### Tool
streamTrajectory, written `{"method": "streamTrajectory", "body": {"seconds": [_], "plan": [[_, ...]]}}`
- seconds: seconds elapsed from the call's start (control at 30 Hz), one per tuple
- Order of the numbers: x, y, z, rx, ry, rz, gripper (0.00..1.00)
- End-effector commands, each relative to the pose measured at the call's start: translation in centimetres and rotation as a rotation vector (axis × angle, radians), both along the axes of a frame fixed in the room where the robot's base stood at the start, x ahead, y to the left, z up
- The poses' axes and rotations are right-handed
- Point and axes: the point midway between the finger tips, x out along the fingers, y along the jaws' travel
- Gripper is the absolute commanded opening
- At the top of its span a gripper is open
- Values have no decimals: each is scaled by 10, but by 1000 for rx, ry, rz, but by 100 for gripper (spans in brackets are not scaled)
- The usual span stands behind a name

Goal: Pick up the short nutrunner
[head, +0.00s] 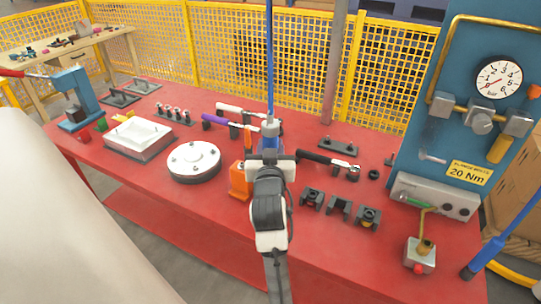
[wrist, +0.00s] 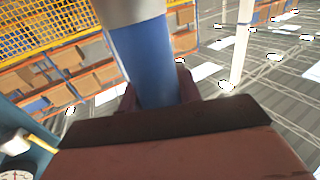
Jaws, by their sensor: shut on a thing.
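The short nutrunner (head: 269,141) is a blue, upright tool with a grey upper end, in the middle of the red table in the head view. A blue hose rises from its top. My gripper (head: 269,158) is around its blue body, and my wrist hides its lower part. In the wrist view the nutrunner's blue body (wrist: 157,65) with a light grey collar stands between the dark fingers of my gripper (wrist: 160,98), which are shut on it. I cannot tell whether its lower end touches anything.
An orange holder (head: 240,181) stands just left of my gripper on the red table (head: 215,208). A black-handled wrench (head: 325,160) and several black blocks (head: 339,207) lie to the right. A round white-topped part (head: 193,161) is at left. A blue gauge panel (head: 460,75) stands at right.

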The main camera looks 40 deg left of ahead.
Motion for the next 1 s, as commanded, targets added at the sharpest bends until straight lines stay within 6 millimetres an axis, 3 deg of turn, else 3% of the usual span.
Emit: {"method": "streamTrajectory", "body": {"seconds": [0.37, 1.0], "plan": [[0, 0, 30, 8, -9, 0, 0], [0, 0, 126, 8, -9, 0, 0]]}}
